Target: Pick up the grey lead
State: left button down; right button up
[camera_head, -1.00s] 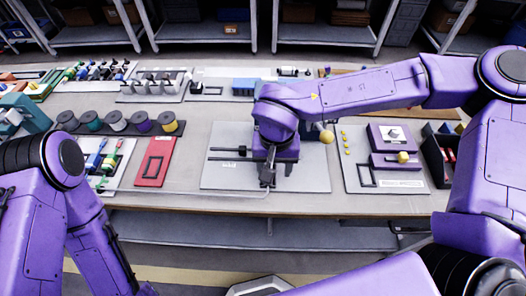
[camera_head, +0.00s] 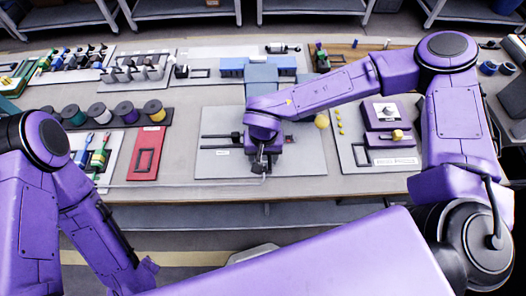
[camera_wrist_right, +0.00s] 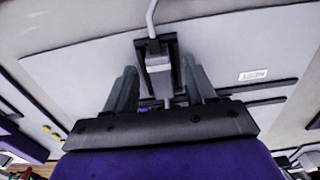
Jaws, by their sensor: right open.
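The grey lead (camera_head: 190,185) is a thin pale cable running along the front of the table to below my right gripper (camera_head: 259,166). In the right wrist view the lead (camera_wrist_right: 151,18) comes in from the top and meets a grey block-like end (camera_wrist_right: 158,62) set in a dark bracket. My right gripper (camera_wrist_right: 160,90) is open, with one finger on each side of that end. I cannot tell whether the fingers touch it. My left arm is at the left of the head view; its gripper is out of view.
A light grey board (camera_head: 222,163) lies under my right gripper, with dark slots. A red plate (camera_head: 147,160) and several spools (camera_head: 97,113) are to the left. A board with purple blocks (camera_head: 388,157) is to the right. The table's front edge is close.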

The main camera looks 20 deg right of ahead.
grip_shut()
jog(key=shift+r, duration=0.15)
